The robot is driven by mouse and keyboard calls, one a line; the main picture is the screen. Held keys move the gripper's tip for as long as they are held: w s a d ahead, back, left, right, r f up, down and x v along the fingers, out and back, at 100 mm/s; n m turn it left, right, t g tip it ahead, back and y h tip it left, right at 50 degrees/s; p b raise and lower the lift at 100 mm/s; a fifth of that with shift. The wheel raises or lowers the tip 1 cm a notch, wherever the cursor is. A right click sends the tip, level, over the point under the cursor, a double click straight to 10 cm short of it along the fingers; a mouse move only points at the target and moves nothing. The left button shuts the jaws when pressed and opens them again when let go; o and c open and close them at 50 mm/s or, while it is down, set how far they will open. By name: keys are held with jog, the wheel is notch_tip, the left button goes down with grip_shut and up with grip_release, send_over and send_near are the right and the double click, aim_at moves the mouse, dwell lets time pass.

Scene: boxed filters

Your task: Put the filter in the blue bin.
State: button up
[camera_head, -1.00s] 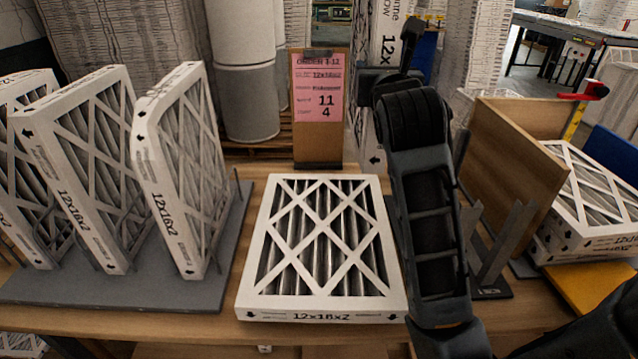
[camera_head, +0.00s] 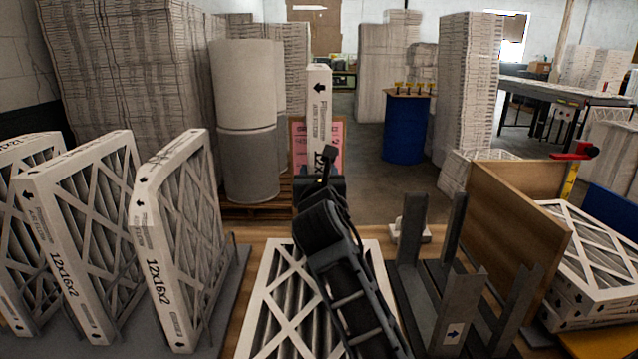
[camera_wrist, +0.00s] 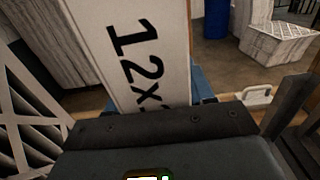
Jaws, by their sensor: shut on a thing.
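A white-framed filter (camera_head: 318,100) marked 12x stands upright, edge towards me, in my gripper (camera_head: 322,172) at the middle of the head view. My gripper is shut on its lower part, and my arm hides some of it. In the wrist view the filter's printed edge (camera_wrist: 130,45) rises from the jaws. A blue drum (camera_head: 403,130) with small yellow-topped items on it stands on the floor beyond the table. A blue panel (camera_head: 618,152) shows at the right edge, partly cut off; I cannot tell whether either is the bin.
Several upright filters (camera_head: 180,230) stand in a rack at left. Another filter (camera_head: 275,310) lies flat under my arm. An empty grey slotted stand (camera_head: 440,300) and a wooden divider (camera_head: 510,225) are to the right, with stacked filters (camera_head: 600,250) beyond. A pink order sign (camera_head: 298,140) is behind.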

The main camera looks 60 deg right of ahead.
jog(key=shift+f, duration=1.4)
jog(key=o, duration=1.2)
jog(key=shift+c, duration=0.2)
